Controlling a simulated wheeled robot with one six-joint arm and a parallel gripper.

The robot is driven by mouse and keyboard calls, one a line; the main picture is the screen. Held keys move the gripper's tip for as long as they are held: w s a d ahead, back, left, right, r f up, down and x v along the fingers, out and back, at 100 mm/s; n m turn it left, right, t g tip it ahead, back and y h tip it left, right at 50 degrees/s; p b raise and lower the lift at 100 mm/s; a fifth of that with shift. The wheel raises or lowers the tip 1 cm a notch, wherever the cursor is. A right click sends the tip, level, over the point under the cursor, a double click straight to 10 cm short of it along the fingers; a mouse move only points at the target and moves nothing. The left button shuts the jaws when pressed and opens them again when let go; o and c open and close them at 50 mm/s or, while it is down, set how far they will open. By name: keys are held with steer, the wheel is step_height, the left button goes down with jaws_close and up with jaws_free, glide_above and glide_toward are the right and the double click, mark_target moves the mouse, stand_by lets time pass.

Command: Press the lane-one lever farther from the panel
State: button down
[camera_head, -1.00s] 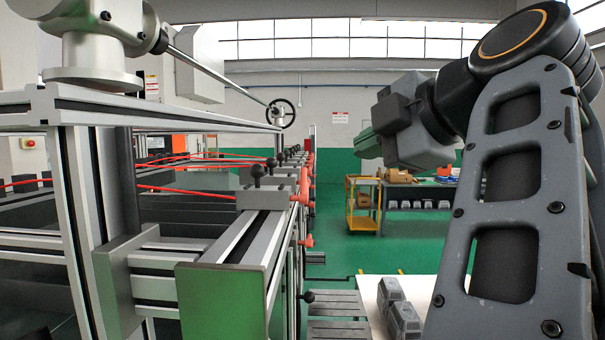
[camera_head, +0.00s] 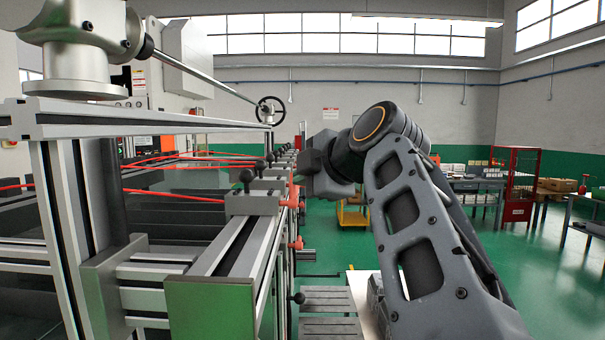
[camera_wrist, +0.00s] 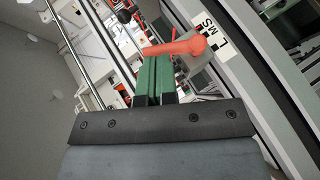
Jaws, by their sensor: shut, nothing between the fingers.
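In the wrist view my gripper (camera_wrist: 155,64) has its green fingers shut together and empty. A red lever (camera_wrist: 178,46) lies just past the fingertips, its handle crossing in front of them; I cannot tell whether they touch. A white label (camera_wrist: 212,30) with black letters sits on the rail beside the lever. In the head view several red levers line the right side of the rail frame, one of them low down (camera_head: 296,243). My gripper is hidden there behind my wrist and arm. I cannot tell which lever is lane one.
The aluminium rail (camera_head: 235,240) with black-knobbed clamps (camera_head: 247,180) runs away from me on the left. Grey slotted plates (camera_head: 328,300) lie beside it. Green floor is open to the right, with a workbench (camera_head: 475,185) and a red cage (camera_head: 520,180) farther back.

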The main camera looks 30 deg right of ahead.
steer(key=shift+w+a+f, duration=0.1)
steer(key=shift+w+f, duration=0.1)
steer(key=shift+w, duration=0.3)
